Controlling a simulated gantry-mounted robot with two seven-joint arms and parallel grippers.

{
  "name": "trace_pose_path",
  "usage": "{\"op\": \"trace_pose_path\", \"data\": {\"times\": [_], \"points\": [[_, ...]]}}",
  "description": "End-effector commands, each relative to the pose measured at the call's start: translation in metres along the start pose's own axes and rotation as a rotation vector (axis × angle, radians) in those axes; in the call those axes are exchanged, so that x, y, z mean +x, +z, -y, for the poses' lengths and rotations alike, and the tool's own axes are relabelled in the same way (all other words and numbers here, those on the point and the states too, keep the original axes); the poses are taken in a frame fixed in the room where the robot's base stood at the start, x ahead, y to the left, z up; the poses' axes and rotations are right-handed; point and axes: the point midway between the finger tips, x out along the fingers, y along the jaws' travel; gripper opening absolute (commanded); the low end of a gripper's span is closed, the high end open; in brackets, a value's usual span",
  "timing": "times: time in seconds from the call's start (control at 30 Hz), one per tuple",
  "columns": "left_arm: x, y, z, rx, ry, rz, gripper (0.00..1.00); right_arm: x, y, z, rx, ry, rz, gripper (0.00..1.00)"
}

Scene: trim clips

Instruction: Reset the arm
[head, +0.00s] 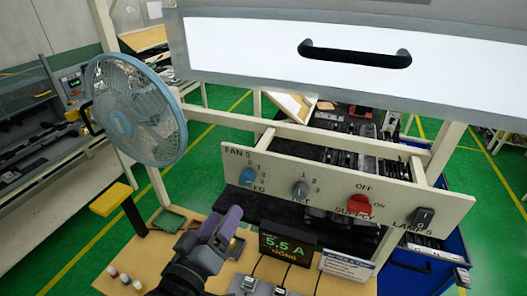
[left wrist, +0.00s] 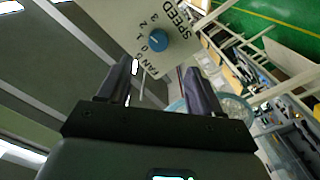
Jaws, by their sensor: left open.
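My left gripper (head: 228,222) is in the lower middle of the head view, in front of the control panel (head: 325,181). In the left wrist view its two dark fingers (left wrist: 165,82) stand apart with nothing between them. The blue fan speed knob (head: 247,177) is on the panel's left part, beyond and above the gripper. It also shows past the fingertips in the left wrist view (left wrist: 157,40), apart from them. My right gripper is not in view.
The panel also carries a grey knob (head: 300,189), a red supply switch (head: 358,204) and a black lamp switch (head: 424,218). A display (head: 288,247) reads 5.5 A. A blue fan (head: 135,108) stands left. A handled white drawer front (head: 250,45) hangs above.

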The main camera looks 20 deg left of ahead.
Motion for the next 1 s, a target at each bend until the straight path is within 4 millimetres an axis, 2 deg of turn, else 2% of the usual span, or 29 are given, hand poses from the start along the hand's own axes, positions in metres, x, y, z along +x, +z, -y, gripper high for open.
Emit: {"op": "trace_pose_path", "data": {"times": [0.17,0.27,0.37,0.5,0.6,0.7,0.8,1.0], "points": [[-0.008,0.027,0.024,-0.022,-0.057,0.058,0.65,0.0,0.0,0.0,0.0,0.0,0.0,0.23],[-0.019,0.052,0.054,-0.05,-0.133,0.109,0.65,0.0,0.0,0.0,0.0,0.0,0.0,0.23],[-0.039,0.088,0.093,-0.051,-0.233,0.208,0.65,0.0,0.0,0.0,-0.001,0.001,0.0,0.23],[-0.085,0.148,0.148,0.058,-0.382,0.452,0.65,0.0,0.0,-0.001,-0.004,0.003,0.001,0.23],[-0.124,0.184,0.179,0.182,-0.454,0.655,0.65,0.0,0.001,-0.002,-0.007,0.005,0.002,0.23],[-0.163,0.21,0.202,0.333,-0.484,0.868,0.65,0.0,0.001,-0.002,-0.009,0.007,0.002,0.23],[-0.186,0.219,0.213,0.497,-0.463,1.04,0.65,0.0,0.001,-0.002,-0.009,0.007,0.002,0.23],[-0.209,0.228,0.216,0.673,-0.399,1.221,0.65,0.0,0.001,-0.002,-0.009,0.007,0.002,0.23]]}}
